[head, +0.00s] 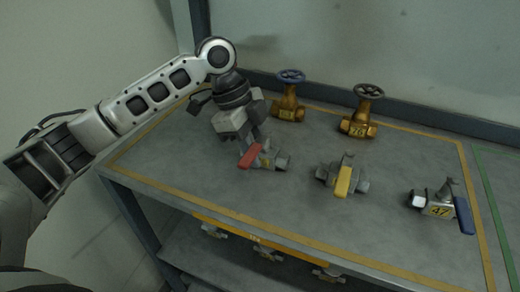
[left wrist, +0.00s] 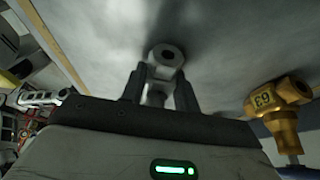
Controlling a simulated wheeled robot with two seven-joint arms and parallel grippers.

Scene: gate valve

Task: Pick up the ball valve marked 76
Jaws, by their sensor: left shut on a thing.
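A grey ball valve with a red handle (head: 250,156) is at the left middle of the table. My left gripper (head: 257,143) reaches down from the upper left and is shut on this valve, partly covering it. In the left wrist view the fingers (left wrist: 160,92) close around the grey valve body (left wrist: 165,57). Its number is not readable, and I cannot tell whether it is clear of the table. A ball valve with a yellow handle (head: 343,180) stands to its right; its number is not readable. A ball valve with a blue handle (head: 440,205) is marked 47. My right gripper is not in view.
Two brass gate valves stand behind: a left one (head: 288,100), near my left gripper, and a right one (head: 358,118) whose number looks like 70 or 76. The grey table (head: 395,175) has yellow edge lines. More valves lie on a lower shelf (head: 190,255).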

